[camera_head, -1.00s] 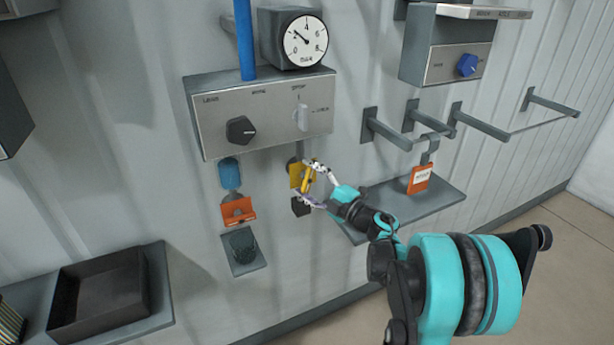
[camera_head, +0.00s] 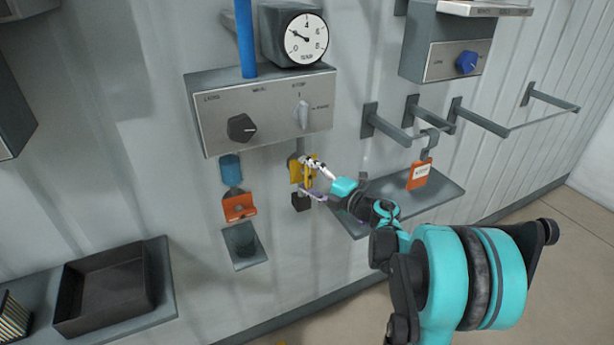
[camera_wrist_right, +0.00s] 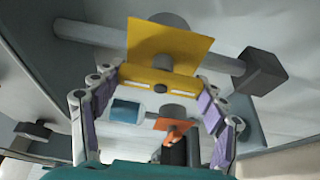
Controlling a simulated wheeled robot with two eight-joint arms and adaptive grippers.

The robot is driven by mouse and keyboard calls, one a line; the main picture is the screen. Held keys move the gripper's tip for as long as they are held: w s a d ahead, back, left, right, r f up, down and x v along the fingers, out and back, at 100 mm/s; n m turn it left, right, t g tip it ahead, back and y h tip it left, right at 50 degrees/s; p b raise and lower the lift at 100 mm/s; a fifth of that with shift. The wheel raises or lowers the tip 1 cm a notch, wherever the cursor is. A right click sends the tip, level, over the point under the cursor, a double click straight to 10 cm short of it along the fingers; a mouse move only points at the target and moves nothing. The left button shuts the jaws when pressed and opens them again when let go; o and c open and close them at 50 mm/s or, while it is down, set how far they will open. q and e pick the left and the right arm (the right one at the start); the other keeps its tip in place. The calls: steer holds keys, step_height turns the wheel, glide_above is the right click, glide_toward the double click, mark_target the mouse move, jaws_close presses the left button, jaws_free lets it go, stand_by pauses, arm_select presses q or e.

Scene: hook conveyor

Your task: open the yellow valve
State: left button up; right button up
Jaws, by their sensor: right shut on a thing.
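The yellow valve (camera_head: 296,170) is on the wall below the right part of the metal control panel. In the right wrist view its yellow plate (camera_wrist_right: 178,42) is at the top, with a yellow handle bar (camera_wrist_right: 160,80) towards me. My right gripper (camera_head: 306,176) is at the valve, shut on the handle, with one finger on each side of it. The fingers cover part of the valve in the head view. The right gripper also shows in the wrist view (camera_wrist_right: 160,84). My left gripper is in neither view.
An orange valve (camera_head: 238,208) sits left of the yellow one, below a blue cylinder (camera_head: 230,168). The panel (camera_head: 270,115) has a black knob and a white knob. A gauge (camera_head: 306,39) is above it. Hooks and a shelf (camera_head: 437,200) with an orange tag are at right.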

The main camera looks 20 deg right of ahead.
steer(key=o, duration=1.2)
steer(key=shift+c, duration=0.2)
steer(key=v, duration=1.2)
